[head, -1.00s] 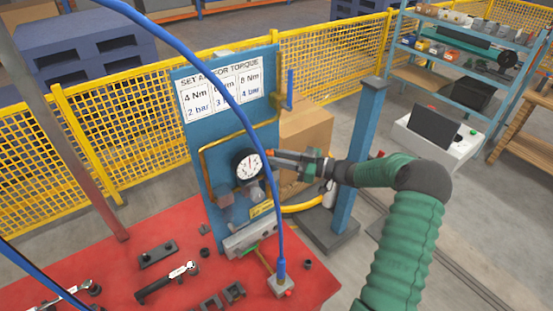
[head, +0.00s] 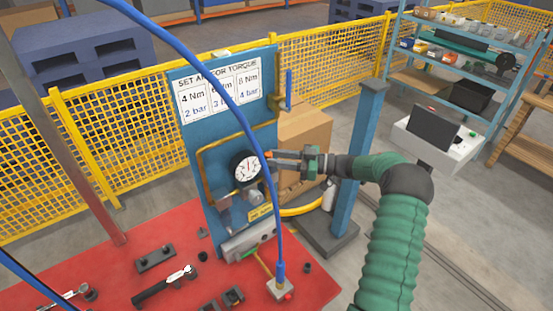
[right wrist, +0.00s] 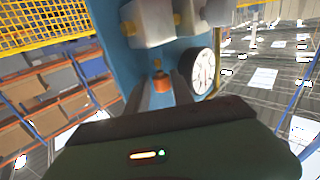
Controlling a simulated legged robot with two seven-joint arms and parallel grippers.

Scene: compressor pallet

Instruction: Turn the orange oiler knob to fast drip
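The orange oiler knob (right wrist: 161,83) shows in the right wrist view on the blue panel (right wrist: 118,55), with a small brass-coloured part above it. My right gripper (right wrist: 160,90) is open, with one finger on each side of the knob; I cannot tell whether either finger touches it. In the head view my right gripper (head: 276,158) reaches in from the right, beside the round gauge (head: 245,168). The knob (head: 268,154) is only a small orange patch at its fingertips there. My left gripper is not in view.
The panel stands at the back of a red table (head: 120,250) holding a wrench (head: 165,285) and several dark parts. A blue hose (head: 262,180) hangs in front of the panel. A blue post (head: 352,170) and a cardboard box (head: 305,135) stand to its right.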

